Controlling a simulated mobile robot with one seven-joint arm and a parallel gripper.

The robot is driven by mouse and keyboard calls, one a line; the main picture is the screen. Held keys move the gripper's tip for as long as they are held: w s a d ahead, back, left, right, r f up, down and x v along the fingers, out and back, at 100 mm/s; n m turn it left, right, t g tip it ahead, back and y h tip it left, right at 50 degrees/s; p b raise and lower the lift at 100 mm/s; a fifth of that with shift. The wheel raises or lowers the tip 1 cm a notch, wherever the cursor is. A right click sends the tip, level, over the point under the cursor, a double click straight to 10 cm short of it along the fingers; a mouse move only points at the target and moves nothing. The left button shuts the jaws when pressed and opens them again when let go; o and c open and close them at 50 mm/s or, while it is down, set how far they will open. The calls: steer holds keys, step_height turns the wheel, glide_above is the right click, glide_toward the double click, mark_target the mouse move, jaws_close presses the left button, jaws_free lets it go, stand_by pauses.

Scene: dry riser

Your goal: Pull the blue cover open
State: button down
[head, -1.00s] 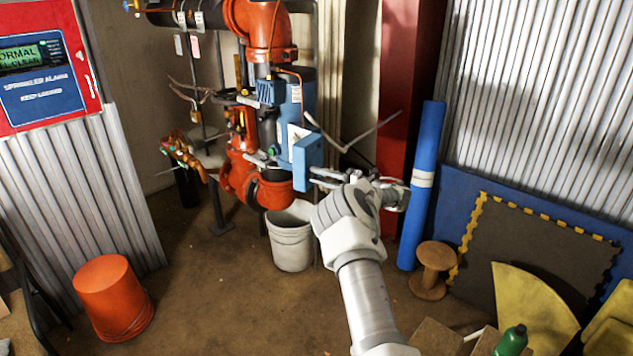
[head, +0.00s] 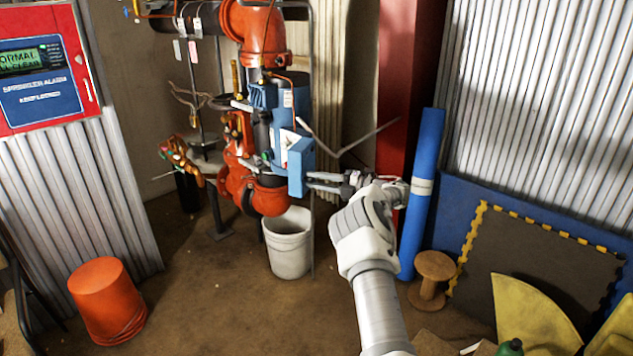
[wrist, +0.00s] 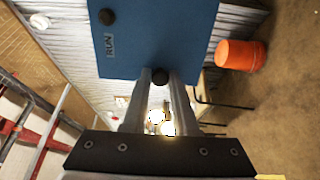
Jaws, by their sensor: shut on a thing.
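The blue cover (head: 301,167) is a flat panel on the front of the blue box (head: 292,95) on the riser. In the head view it stands out at an angle, with a white patch beside its upper left edge. In the wrist view the blue cover (wrist: 160,35) fills the top middle and bears a "RUN" label and dark round knobs. My gripper (head: 310,182) reaches it from the right. In the wrist view my gripper (wrist: 160,78) is shut on a dark knob (wrist: 160,76) at the cover's edge.
Orange pipework (head: 262,35) surrounds the box. A white bucket (head: 289,245) stands below it. A blue roll (head: 422,190) and a wooden spool (head: 432,275) stand right of my arm. An orange bucket (head: 107,300) is at the left. The floor between the buckets is clear.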

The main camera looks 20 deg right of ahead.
steer(key=c, duration=0.7)
jaws_free()
steer(key=p+v, duration=0.2)
steer(key=v, duration=1.5)
steer(key=shift+s+d+r, duration=0.1)
steer(key=shift+d, duration=0.1)
